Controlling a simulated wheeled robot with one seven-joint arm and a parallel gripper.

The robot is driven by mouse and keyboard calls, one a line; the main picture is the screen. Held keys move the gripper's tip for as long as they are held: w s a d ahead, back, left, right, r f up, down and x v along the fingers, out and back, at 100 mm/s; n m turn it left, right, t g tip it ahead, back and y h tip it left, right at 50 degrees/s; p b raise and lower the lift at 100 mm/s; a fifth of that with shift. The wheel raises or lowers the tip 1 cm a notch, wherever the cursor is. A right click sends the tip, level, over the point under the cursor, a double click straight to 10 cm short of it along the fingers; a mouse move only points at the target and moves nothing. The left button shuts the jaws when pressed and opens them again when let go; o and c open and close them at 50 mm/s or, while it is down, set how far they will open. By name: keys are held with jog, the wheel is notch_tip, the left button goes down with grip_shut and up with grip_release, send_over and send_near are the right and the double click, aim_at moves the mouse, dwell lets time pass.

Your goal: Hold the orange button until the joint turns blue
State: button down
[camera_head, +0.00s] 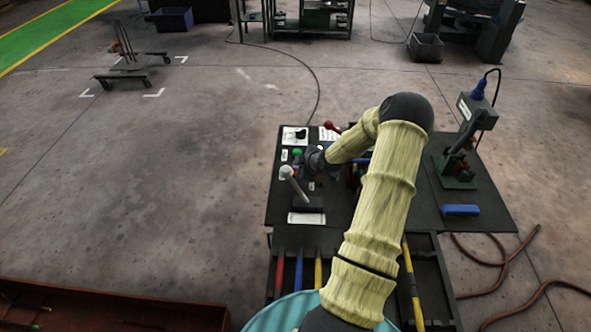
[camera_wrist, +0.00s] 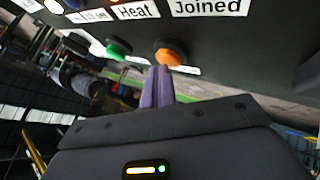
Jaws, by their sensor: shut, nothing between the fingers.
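The orange button (camera_wrist: 171,55) shows in the wrist view on a dark panel, below the label "Joined" (camera_wrist: 208,8). My gripper (camera_wrist: 158,70) has its two purple fingers shut together and empty. The fingertips are just below the orange button in the picture, close to it; I cannot tell whether they touch or press it. In the head view my gripper is at the left end of my arm, over the table, with its fingers hidden. I cannot make out the joint in either view; my arm covers part of the table.
A green button (camera_wrist: 118,48) sits left of the orange one, near the label "Heat" (camera_wrist: 137,9). In the head view a white-knobbed lever (camera_head: 287,173) stands left of my gripper. A dark machine (camera_head: 459,160) and a blue block (camera_head: 461,210) are at the table's right.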

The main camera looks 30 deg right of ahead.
dwell(0.7)
jog(key=shift+r+p, duration=0.8)
jog(key=shift+r, duration=0.1)
jog(key=shift+r+p, duration=2.05)
jog(key=shift+r, duration=0.5)
